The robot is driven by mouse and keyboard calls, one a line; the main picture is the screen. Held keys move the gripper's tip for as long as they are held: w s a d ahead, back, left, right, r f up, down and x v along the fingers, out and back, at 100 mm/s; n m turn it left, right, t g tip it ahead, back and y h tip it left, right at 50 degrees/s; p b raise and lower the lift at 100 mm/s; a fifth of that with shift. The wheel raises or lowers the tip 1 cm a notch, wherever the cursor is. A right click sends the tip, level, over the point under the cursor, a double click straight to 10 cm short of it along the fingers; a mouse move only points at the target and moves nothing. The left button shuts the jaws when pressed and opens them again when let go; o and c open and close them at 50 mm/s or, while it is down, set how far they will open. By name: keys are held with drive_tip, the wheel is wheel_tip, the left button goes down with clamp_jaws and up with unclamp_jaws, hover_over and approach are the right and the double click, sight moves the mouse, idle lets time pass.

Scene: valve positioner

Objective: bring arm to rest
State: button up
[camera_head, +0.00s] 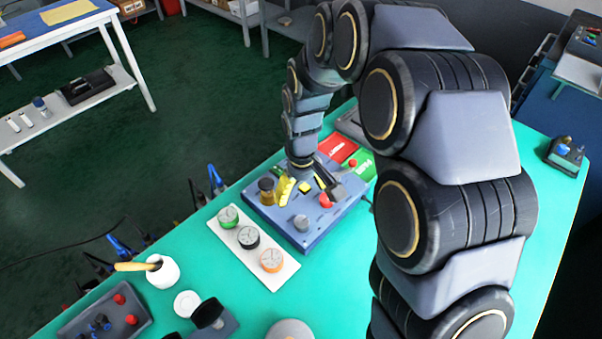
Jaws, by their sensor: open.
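My arm rises from the lower right and arches over to the far side of the green table. My gripper (319,190) is at its end, low over a blue-grey box (283,226) that carries several knobs and fittings. The gripper's fingers are dark and partly overlap a red knob (326,200); I cannot tell if they touch it. Nothing is seen held. A grey knob (301,222), a brown-black cylinder (266,190) and yellow parts (285,189) are also on the box.
A white tray (285,276) with green, black and orange dials lies in front of the box. A white pot (163,271) with a brush and a dark tray (75,326) stand at the lower left. Red and green cards (358,166) lie behind. The right side of the table is mostly clear.

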drive_tip(key=s+d+r+m, duration=0.1)
drive_tip(key=s+d+r, duration=0.2)
drive_tip(key=s, duration=0.5)
drive_tip(key=s+d+r+m+g, duration=0.1)
drive_tip(key=s+d+r+m, duration=0.1)
drive_tip(key=s+r, duration=0.4)
drive_tip(key=s+d+r+m, duration=0.2)
drive_tip(key=s+r, duration=0.3)
drive_tip(key=s, duration=0.6)
drive_tip(key=shift+s+d+g, duration=0.4)
drive_tip(key=shift+d, duration=0.5)
